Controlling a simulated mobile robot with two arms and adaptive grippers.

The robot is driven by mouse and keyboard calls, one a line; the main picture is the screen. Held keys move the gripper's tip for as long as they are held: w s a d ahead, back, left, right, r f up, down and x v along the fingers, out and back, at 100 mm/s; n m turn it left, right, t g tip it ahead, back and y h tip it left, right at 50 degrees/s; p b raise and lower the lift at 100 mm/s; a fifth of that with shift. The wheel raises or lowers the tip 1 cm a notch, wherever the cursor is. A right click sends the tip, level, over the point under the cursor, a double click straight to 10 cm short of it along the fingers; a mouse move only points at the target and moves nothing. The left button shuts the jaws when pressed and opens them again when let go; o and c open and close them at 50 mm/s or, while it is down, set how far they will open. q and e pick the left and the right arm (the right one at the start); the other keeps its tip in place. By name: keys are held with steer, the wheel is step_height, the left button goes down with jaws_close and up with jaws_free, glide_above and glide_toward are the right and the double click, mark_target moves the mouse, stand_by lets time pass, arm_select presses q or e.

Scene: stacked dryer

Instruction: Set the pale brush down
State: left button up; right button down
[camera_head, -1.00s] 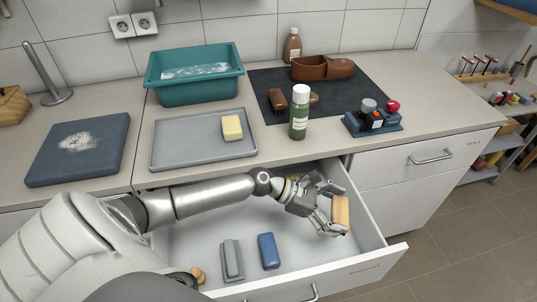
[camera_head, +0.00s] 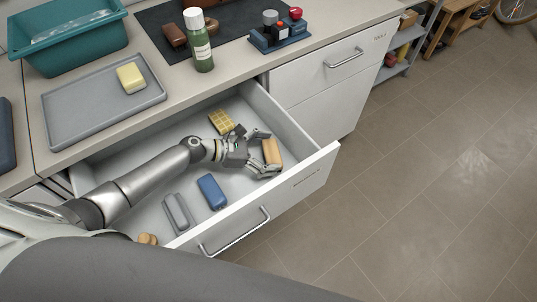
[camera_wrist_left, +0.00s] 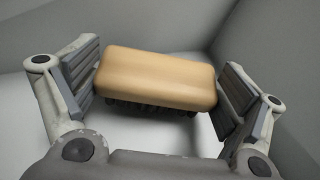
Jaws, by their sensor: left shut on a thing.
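The pale brush (camera_head: 271,151) has a light wooden back and is inside the open drawer's outline, near its right wall. My left gripper (camera_head: 264,152) is shut on it. In the left wrist view the brush (camera_wrist_left: 156,78) lies between the two finger pads, slightly tilted, with dark bristles underneath pointing away from the camera. Grey drawer surfaces show behind it. Whether the bristles touch the drawer floor I cannot tell. My right gripper is not in view.
The open drawer (camera_head: 160,151) also holds a blue brush (camera_head: 211,191), a grey brush (camera_head: 177,212), a yellow block (camera_head: 221,121) and a round wooden item (camera_head: 147,239). The counter above holds a grey tray (camera_head: 70,115), a teal basin (camera_head: 75,50) and a green bottle (camera_head: 198,45).

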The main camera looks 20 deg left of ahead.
arm_select(q)
steer(key=shift+f, duration=0.5)
steer(key=shift+f, duration=0.1)
steer(key=o, duration=0.7)
steer(key=shift+f, duration=0.1)
steer(key=shift+r, duration=0.35)
steer(key=v, duration=1.2)
steer(key=shift+f, duration=0.15)
steer(key=shift+w, duration=0.1)
